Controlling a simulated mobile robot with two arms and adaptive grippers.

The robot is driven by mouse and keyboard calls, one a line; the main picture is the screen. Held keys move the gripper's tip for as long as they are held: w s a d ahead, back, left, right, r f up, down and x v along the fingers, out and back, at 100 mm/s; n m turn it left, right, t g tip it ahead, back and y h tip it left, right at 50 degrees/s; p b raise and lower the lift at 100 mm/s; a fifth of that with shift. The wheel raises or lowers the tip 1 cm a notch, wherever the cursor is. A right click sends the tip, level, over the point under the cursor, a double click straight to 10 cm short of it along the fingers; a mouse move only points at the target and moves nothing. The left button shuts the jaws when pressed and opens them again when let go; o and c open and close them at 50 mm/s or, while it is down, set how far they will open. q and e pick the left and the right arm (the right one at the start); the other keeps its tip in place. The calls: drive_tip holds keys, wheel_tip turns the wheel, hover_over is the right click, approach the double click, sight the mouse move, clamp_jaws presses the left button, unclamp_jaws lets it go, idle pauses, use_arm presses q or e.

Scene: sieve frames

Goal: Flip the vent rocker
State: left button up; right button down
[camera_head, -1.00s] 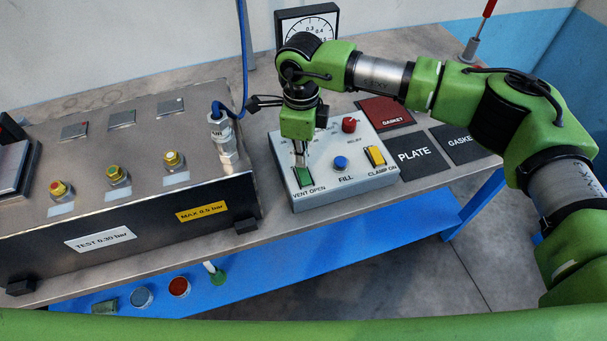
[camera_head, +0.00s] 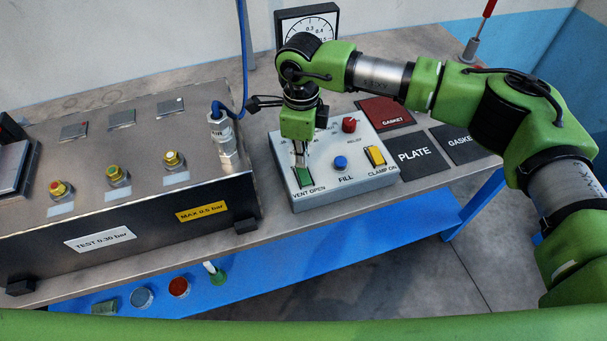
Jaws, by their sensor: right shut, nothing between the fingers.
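The vent rocker (camera_head: 306,178) is a green rocker switch at the front left of the light grey control box, above the label VENT OPEN. My right gripper (camera_head: 301,165) points down over the box with its fingers shut and empty. The fingertips are at the rear end of the green rocker. Whether they touch it, I cannot tell. The gripper hides part of the panel behind the rocker. My left gripper is not in view.
The control box (camera_head: 335,193) also carries a blue FILL button (camera_head: 341,162), a yellow CLAMP ON rocker (camera_head: 376,155) and a red RELIEF knob (camera_head: 349,125). A steel test box (camera_head: 120,225) stands close on the left. PLATE (camera_head: 415,155) and gasket mats lie right.

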drive_tip(key=shift+f+b, duration=1.05)
drive_tip(key=shift+f, duration=0.1)
drive_tip(key=shift+r, duration=0.1)
idle(0.3)
drive_tip(key=shift+r+p, duration=1.25)
drive_tip(key=shift+r, duration=2.25)
